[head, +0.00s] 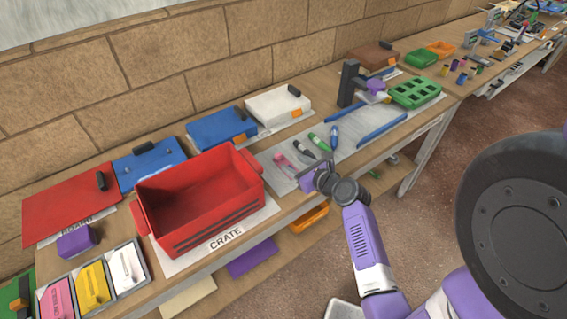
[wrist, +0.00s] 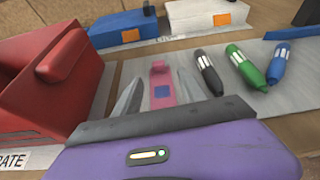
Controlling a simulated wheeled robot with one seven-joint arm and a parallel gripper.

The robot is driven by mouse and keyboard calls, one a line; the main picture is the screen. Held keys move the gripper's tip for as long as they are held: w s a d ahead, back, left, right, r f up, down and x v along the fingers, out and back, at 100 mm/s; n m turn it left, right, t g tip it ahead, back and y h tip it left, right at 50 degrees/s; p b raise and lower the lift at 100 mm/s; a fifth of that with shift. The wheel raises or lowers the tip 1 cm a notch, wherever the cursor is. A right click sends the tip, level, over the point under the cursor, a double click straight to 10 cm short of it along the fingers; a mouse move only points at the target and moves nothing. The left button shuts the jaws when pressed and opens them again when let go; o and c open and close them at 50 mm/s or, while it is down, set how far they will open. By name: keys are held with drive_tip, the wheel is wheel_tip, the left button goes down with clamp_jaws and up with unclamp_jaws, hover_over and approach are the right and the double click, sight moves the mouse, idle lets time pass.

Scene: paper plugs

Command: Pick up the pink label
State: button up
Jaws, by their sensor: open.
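The pink label (wrist: 161,72), a small pink piece with a dark blue square on it, lies on the grey mat in the wrist view. It shows between my two finger tips, slightly beyond them, and nothing grips it. In the head view the pink label (head: 284,161) lies at the mat's left end, just left of and beyond my gripper (head: 309,173). My gripper is open and empty, low over the table's front side. Its body hides the near part of the mat in the wrist view.
A red crate (head: 177,229) stands close on the left. Black (head: 301,149), green (head: 318,142) and blue (head: 334,135) markers lie right of the label on the mat (head: 357,145). A white box (head: 277,107) and a blue box (head: 222,130) stand behind.

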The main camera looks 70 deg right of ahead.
sight(280, 156)
drive_tip(key=shift+w+f, duration=0.1)
drive_tip(key=shift+w, duration=0.05)
drive_tip(key=shift+w+d+f+m, duration=0.1)
drive_tip(key=shift+w+m, duration=0.2)
drive_tip(key=x, duration=0.7)
drive_tip(key=c, duration=1)
